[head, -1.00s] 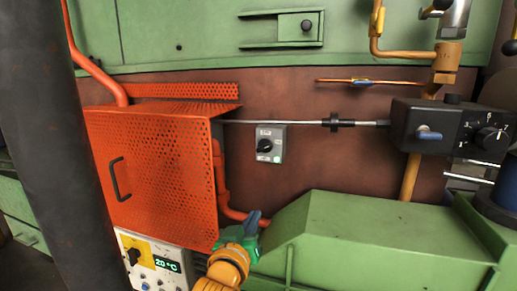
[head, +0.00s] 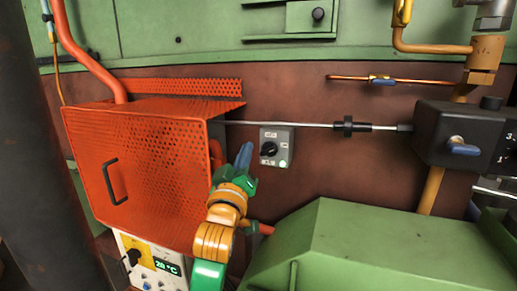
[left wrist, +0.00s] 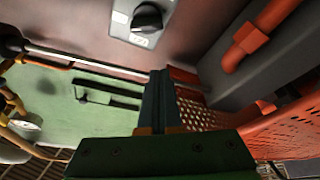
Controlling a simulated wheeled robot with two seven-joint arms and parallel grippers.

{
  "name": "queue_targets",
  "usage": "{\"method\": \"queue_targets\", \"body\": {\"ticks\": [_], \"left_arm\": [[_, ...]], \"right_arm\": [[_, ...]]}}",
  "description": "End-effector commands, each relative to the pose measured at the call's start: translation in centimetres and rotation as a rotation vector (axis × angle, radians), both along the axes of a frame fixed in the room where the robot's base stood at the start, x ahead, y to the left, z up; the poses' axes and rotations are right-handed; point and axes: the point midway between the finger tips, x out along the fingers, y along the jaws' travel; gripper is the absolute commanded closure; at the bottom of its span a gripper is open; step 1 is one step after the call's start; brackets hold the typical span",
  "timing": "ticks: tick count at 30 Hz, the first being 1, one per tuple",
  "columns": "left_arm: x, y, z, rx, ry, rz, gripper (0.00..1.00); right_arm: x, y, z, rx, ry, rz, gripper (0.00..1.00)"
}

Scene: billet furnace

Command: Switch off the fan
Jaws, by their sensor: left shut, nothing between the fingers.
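A small grey switch box (head: 277,147) with a black rotary knob (head: 268,149) and a lit pale green lamp (head: 283,163) is on the brown wall, right of the orange perforated cage. In the left wrist view the knob (left wrist: 148,17) shows near the top edge. My left gripper (head: 244,153) is just left of the switch box in the head view, apart from the knob. Its blue fingers are together and empty; they also show in the left wrist view (left wrist: 159,85). No label naming the fan is readable. My right gripper is not in view.
The orange perforated cage (head: 140,170) with a black handle stands close left of my left gripper. A green sloped housing (head: 370,240) lies below the switch. A thin rod (head: 300,125) runs above it to a black control box (head: 465,140). A controller (head: 150,262) reads 20 °C.

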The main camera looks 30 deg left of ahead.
Motion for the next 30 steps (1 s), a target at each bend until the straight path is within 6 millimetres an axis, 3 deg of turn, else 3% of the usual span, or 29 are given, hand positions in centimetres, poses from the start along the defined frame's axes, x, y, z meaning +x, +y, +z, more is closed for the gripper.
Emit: {"method": "queue_targets", "body": {"ticks": [8,10,15,30], "left_arm": [[5.3,2.4,2.2,0.000,0.001,0.002,1.00],[5.5,1.6,0.5,-0.002,0.004,-0.002,1.00],[5.6,0.6,-1.3,-0.002,0.002,0.000,1.00],[5.6,0.5,-1.8,-0.004,-0.001,0.000,1.00]], "right_arm": [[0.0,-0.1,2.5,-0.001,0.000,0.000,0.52],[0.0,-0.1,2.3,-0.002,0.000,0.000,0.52],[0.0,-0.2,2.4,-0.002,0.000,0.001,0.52],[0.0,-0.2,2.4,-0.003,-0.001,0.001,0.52]]}}
